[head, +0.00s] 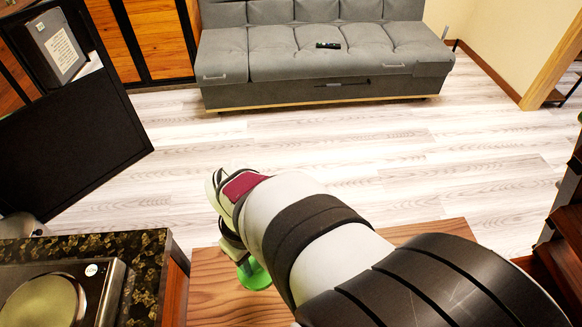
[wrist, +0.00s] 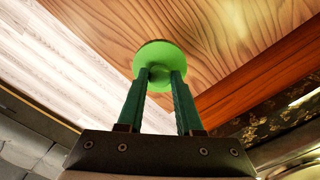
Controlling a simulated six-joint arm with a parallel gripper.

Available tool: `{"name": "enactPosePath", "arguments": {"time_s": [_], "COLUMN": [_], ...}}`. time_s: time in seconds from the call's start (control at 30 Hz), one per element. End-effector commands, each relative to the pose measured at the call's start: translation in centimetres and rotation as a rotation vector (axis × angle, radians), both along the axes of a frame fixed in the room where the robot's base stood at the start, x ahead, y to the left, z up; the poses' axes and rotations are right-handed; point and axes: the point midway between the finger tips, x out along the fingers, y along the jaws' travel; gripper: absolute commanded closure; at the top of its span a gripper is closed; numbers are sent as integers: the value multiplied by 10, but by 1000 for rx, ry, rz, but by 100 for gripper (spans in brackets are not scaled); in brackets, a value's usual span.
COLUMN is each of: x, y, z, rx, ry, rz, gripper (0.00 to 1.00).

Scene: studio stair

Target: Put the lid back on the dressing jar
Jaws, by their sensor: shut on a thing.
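A round bright green lid (wrist: 150,55) is at the tips of my gripper (wrist: 160,76) in the wrist view. The two dark green fingers are shut on it, apparently by a small knob at its middle. In the head view the green lid (head: 257,277) shows below my wrist, over the wooden table (head: 212,283), partly covered by my arm. I cannot tell how high it is above the wood. I see no dressing jar in either view; my arm hides part of the table.
A dark stone counter (head: 150,250) with a black appliance (head: 105,285) stands at the left of the table. A black screen (head: 70,130) is at the upper left. A grey sofa (head: 290,65) stands far back across open floor.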

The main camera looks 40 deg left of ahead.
Motion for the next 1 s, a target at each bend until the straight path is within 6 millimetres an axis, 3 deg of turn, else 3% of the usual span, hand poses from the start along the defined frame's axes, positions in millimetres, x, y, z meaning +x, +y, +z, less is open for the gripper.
{"name": "enactPosePath", "arguments": {"time_s": [0.2,0.3,0.43,0.57,1.0], "x": [65,89,105,109,108], "y": [-54,-87,-117,-126,-125], "z": [35,50,62,61,9], "rx": [4,3,2,0,-1], "ry": [-3,-2,-1,0,1], "rz": [-230,-345,-443,-471,-468], "gripper": [100,100,100,100,100]}}
